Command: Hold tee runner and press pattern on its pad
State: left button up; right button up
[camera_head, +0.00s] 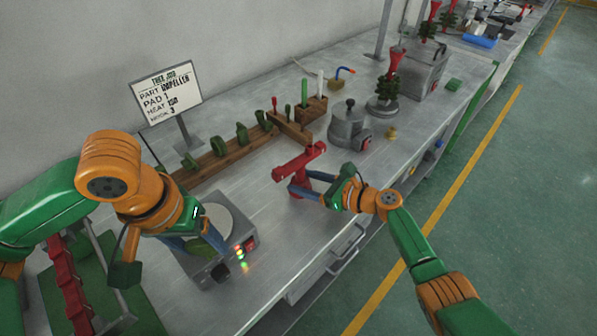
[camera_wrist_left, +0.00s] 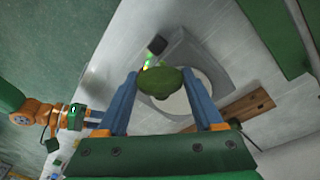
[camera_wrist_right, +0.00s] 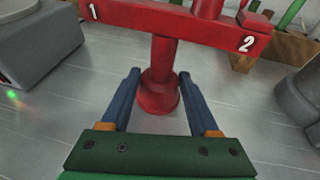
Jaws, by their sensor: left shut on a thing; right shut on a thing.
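The red tee runner (camera_head: 300,162) stands upright on the bench, its crossbar marked 1 and 2 in the right wrist view (camera_wrist_right: 170,22). A raised red pad (camera_wrist_right: 254,20) sits at end 2. My right gripper (camera_head: 292,188) is shut on its stem; the blue fingers flank the stem in the right wrist view (camera_wrist_right: 160,76). My left gripper (camera_wrist_left: 160,80) is shut on a green wax pattern (camera_wrist_left: 161,81). It holds the pattern over the grey heater with the pale round plate (camera_head: 227,217); whether they touch is unclear.
A sign (camera_head: 166,92) reads impeller, pad 1. A wooden rack (camera_head: 222,160) holds several green patterns behind the heater. A grey lidded pot (camera_head: 349,130) and a brass piece (camera_head: 390,133) stand right of the runner.

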pick_arm(q)
jog(key=shift+d, duration=0.1)
pick_arm(e)
jog(key=shift+d+f, duration=0.1)
pick_arm(q)
jog(key=w+a+r, duration=0.3)
jog(key=w+r, duration=0.2)
jog(key=w, duration=0.2)
jog(key=shift+s+d+f, duration=0.1)
jog(key=shift+f, duration=1)
jog(key=shift+s+f, duration=0.1)
jog(key=shift+f, duration=0.95)
pick_arm(e)
jog(key=shift+f, duration=0.1)
pick_arm(q)
jog(key=shift+f, duration=0.65)
pick_arm(e)
jog(key=shift+s, duration=0.1)
pick_arm(q)
jog(key=shift+s, duration=0.1)
notch_tip(320, 180, up, 6)
dwell(0.6)
